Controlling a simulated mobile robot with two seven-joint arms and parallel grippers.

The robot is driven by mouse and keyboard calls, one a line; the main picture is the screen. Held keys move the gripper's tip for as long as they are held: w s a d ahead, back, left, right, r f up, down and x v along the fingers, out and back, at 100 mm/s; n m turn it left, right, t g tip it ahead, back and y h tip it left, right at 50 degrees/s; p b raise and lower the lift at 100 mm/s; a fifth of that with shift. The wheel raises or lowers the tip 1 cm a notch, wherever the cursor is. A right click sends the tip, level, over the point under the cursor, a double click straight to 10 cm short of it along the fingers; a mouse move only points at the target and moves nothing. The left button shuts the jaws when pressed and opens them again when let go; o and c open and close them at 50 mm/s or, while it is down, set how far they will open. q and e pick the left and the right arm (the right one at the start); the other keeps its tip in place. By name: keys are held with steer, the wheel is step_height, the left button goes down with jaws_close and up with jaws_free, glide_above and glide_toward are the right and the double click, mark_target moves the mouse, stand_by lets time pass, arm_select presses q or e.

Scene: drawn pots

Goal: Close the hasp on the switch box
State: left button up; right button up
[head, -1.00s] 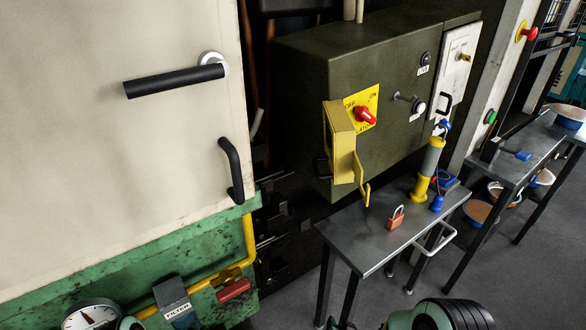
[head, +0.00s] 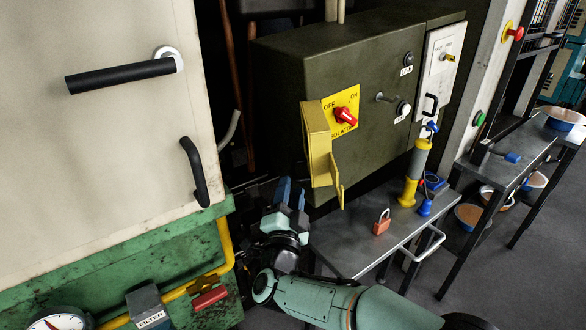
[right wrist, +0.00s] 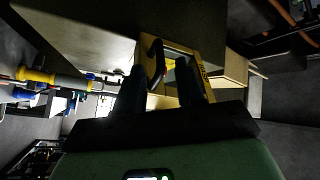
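The olive-green switch box (head: 380,150) carries a yellow plate with a red switch knob (head: 345,116). The yellow hasp (head: 317,145) stands swung out at the left of that plate, with a hooked handle at its lower end. It does not cover the knob. My right gripper (head: 291,192) is below and left of the hasp, fingers pointing up, apart from it in the head view. In the right wrist view its two fingers (right wrist: 163,85) are spread with nothing held, and the yellow hasp (right wrist: 178,52) shows beyond them. My left gripper is not in view.
A grey metal table (head: 352,245) below the box holds a red padlock (head: 381,226) and a yellow-and-grey cylinder (head: 414,175). A pale cabinet with black handles (head: 195,172) and a green base (head: 110,265) stand at left. A second bench (head: 520,150) is at right.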

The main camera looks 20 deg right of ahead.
mark_target(294, 169)
steer(key=p+x, duration=0.1)
steer(key=x, duration=0.5)
steer(key=shift+w, duration=0.15)
steer(key=shift+c, duration=0.3)
jaws_close()
